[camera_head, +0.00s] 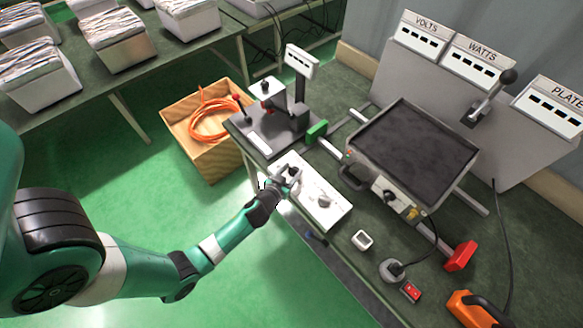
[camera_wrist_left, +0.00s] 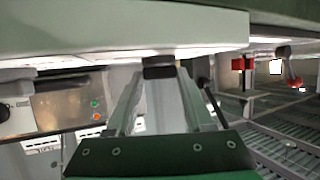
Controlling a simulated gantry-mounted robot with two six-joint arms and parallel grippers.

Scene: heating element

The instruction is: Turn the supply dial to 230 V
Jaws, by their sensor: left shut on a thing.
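My left gripper (camera_head: 287,179) reaches the upper left end of a white box (camera_head: 336,212) on the bench. In the left wrist view the gripper (camera_wrist_left: 160,72) is shut on a small dark knob at the box, which I take to be the supply dial. The gripper hides most of this knob in the head view. A second, pale round knob (camera_head: 324,200) sits on the middle of the box's top. Scale marks and any 230 V label are too small to read. My right gripper is not in view.
A dark-topped heating plate (camera_head: 418,146) stands right of the box, with its own control panel (camera_head: 397,198). A stand device (camera_head: 272,118) is behind the box. A small white cup (camera_head: 362,240), a red block (camera_head: 461,256) and an orange item (camera_head: 470,308) lie toward the front right.

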